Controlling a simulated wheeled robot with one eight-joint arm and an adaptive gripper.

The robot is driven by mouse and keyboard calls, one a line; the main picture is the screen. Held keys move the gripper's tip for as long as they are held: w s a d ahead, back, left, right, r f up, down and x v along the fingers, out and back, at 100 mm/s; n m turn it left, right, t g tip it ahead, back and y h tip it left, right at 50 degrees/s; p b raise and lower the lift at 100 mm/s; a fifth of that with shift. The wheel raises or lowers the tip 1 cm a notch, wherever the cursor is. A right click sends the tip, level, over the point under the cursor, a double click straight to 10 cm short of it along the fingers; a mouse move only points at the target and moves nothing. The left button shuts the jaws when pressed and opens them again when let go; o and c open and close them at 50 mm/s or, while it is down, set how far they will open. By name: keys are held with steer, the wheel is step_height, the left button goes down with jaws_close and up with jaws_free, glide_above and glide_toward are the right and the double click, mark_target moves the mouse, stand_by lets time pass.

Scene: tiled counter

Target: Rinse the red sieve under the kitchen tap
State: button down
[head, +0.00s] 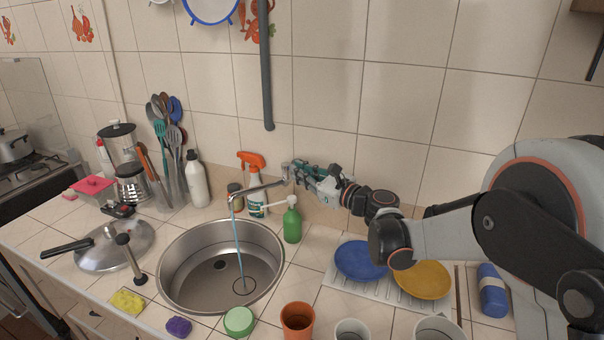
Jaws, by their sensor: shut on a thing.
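The metal tap (258,188) stands behind the round steel sink (180,288), its spout reaching left over the bowl. A thin stream of water (237,240) runs from the spout to the sink floor. My gripper (290,173) is at the right end of the tap, by its handle, and is shut on it. The fingers hide most of the handle. I see no red sieve in this view. A blue-rimmed round thing, perhaps a sieve, hangs on the wall (211,21), cut off by the top edge.
A spray bottle (256,190) and a green soap bottle (292,222) stand close to the tap. A rack with blue (360,260) and yellow (422,280) plates lies below my arm.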

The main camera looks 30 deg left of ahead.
steer(key=c, duration=1.7)
jaws_free()
steer(key=shift+r, duration=0.15)
steer(key=shift+o, duration=0.2)
steer(key=v, duration=1.2)
